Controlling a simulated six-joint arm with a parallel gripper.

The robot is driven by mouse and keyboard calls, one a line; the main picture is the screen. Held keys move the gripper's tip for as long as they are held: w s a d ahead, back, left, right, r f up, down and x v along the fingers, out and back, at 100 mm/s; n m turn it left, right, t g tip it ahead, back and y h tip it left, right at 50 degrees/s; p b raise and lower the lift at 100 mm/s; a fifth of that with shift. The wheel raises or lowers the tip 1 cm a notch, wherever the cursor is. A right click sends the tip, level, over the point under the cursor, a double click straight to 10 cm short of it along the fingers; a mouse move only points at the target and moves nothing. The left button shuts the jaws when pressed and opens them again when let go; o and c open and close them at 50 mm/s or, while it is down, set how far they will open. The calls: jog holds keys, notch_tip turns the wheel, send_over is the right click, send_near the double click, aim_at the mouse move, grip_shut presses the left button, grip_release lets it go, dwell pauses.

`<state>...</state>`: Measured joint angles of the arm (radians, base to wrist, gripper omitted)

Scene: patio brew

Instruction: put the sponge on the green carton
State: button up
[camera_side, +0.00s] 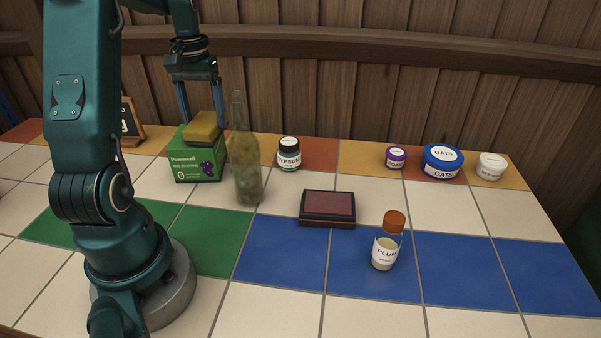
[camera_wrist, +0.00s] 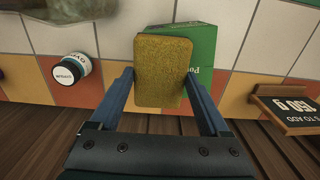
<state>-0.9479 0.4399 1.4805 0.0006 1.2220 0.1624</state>
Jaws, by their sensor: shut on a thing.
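The yellow sponge (camera_side: 202,127) is at the top of the green carton (camera_side: 196,165) in the side view. In the wrist view the sponge (camera_wrist: 162,70) lies between the two fingers of my gripper (camera_wrist: 162,90), which is shut on it. The green carton (camera_wrist: 202,45) shows behind and beside the sponge there. My gripper (camera_side: 201,112) points down over the carton in the side view. Whether the sponge rests on the carton's top or hangs just above it, I cannot tell for sure.
A tall glass bottle (camera_side: 244,165) stands close to the carton's right. A gypsum jar (camera_side: 289,152), a dark red-topped pad (camera_side: 327,207), a plum bottle (camera_side: 387,245) and an oats tub (camera_side: 442,161) stand farther right. A small chalkboard sign (camera_side: 130,122) is behind left.

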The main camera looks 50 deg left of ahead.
aim_at(205, 121)
jog(key=shift+f, duration=0.3)
jog(key=o, duration=1.2)
jog(key=shift+c, duration=0.2)
jog(key=shift+r, duration=0.1)
notch_tip(205, 121, up, 12)
jog(key=shift+r, duration=0.1)
